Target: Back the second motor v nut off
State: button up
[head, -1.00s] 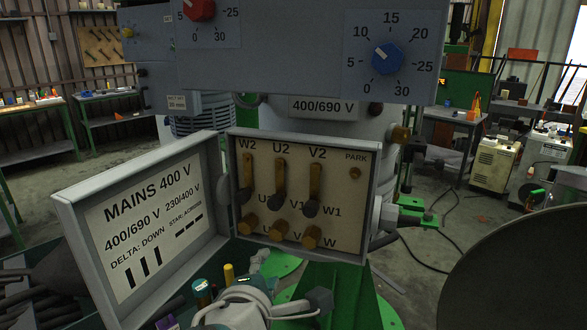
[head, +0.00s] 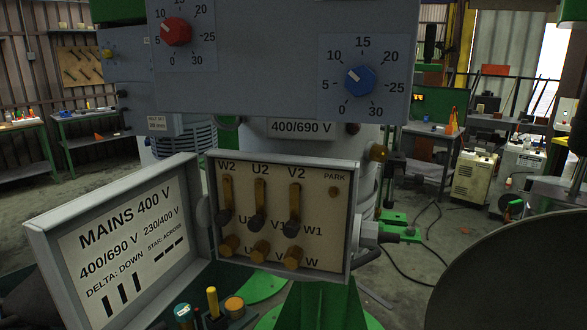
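The open terminal box (head: 283,260) faces me with its board in view. Three upright brass straps run down from the W2, U2 and V2 posts; the middle strap (head: 259,192) and right strap (head: 295,198) show clearly. Dark caps or nuts sit at their lower ends, including the middle one beside V1 (head: 257,222). Below is a row of brass hex nuts: left (head: 229,244), middle beside V (head: 260,250) and right beside W (head: 292,257). A small brass post (head: 334,191) sits under PARK. My gripper is not in view.
The open lid (head: 120,245) reads MAINS 400 V and shows the delta and star strap layouts. A grey panel above carries a red knob (head: 176,32) and a blue knob (head: 360,81). A teal-capped item (head: 183,311) and yellow item (head: 212,300) stand below. A large dark disc (head: 510,265) fills the lower right.

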aim_at(260, 251)
jog(key=i+l, duration=0.2)
jog(key=l, duration=0.15)
jog(key=i+l, duration=0.2)
jog(key=l, duration=0.2)
jog(key=i+l, duration=0.15)
jog(key=l, duration=0.2)
jog(key=i+l+u, duration=0.1)
jog(key=u, duration=0.3)
jog(key=l+u, duration=0.25)
jog(key=u, duration=0.15)
jog(key=l+u, duration=0.25)
jog(key=u, duration=0.6)
jog(key=i+l, duration=0.05)
